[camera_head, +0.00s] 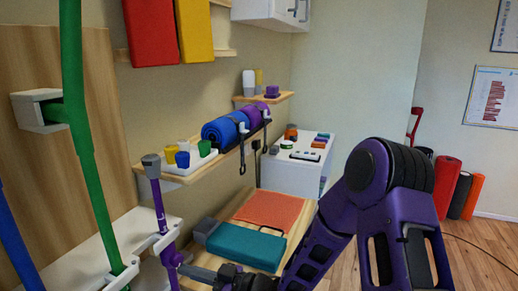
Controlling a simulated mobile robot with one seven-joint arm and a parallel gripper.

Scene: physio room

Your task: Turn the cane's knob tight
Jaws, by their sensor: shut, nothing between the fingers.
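A slim purple cane (161,207) with a grey top stands nearly upright at the lower left, in a white clip. Its lower part has a thicker purple section (171,256), which may be the knob; its details are too small to tell. My gripper (190,270), at the end of my purple arm, is at the bottom edge, just right of this section. It is shut with nothing in it. I cannot tell whether its tips touch the cane. The cane's lower end is out of view.
A green pole (88,165) in white holders and a blue pole (17,240) stand left of the cane. Behind it are a shelf (180,178) with cups and rolled mats, and a low bench with a teal cushion (245,245) and an orange mat (268,211).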

